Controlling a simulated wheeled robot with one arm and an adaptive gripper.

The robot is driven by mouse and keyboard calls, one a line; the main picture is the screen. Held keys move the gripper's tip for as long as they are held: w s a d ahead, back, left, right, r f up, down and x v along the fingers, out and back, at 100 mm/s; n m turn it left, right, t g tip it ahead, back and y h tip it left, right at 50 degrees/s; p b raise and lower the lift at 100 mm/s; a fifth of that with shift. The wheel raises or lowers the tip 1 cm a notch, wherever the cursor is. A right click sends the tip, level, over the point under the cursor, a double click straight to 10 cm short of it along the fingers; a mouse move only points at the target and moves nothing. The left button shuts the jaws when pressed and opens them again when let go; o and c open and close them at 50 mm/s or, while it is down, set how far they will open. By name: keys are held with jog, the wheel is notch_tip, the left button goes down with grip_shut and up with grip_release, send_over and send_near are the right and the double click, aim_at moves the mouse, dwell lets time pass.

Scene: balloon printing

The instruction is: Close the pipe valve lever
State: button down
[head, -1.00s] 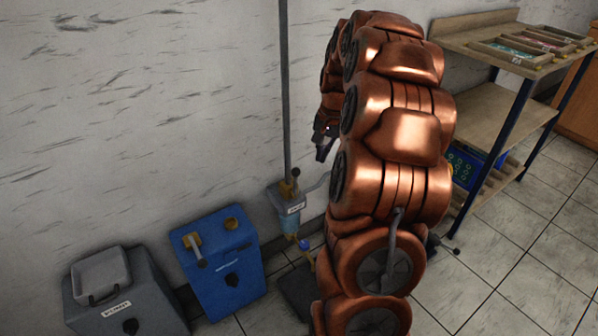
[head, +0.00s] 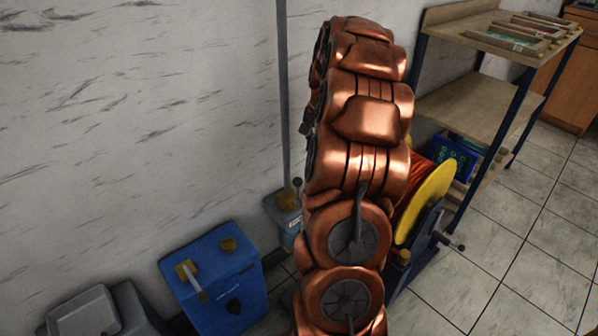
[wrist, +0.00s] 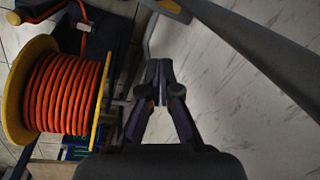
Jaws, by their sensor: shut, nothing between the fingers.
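In the wrist view, a grey pipe (wrist: 262,52) runs diagonally at the right, with a yellow and grey part at the top edge. My gripper (wrist: 161,68) is shut and empty, apart from the pipe in that picture. In the head view my copper arm hides most of the gripper.
A blue box (head: 215,287) with a yellow-based lever and a grey box (head: 92,315) stand at lower left. A cable reel with a yellow rim (head: 426,202) stands right of my arm; its orange cable (wrist: 65,93) shows in the wrist view. A shelf (head: 470,95) stands behind it.

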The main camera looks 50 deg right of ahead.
jog(key=shift+f, duration=0.1)
jog(key=b, duration=0.3)
send_over(297, 195)
jog(key=d, duration=0.3)
jog(key=shift+f, duration=4.2)
jog(key=shift+w+d, duration=0.1)
jog(key=shift+w, duration=0.35)
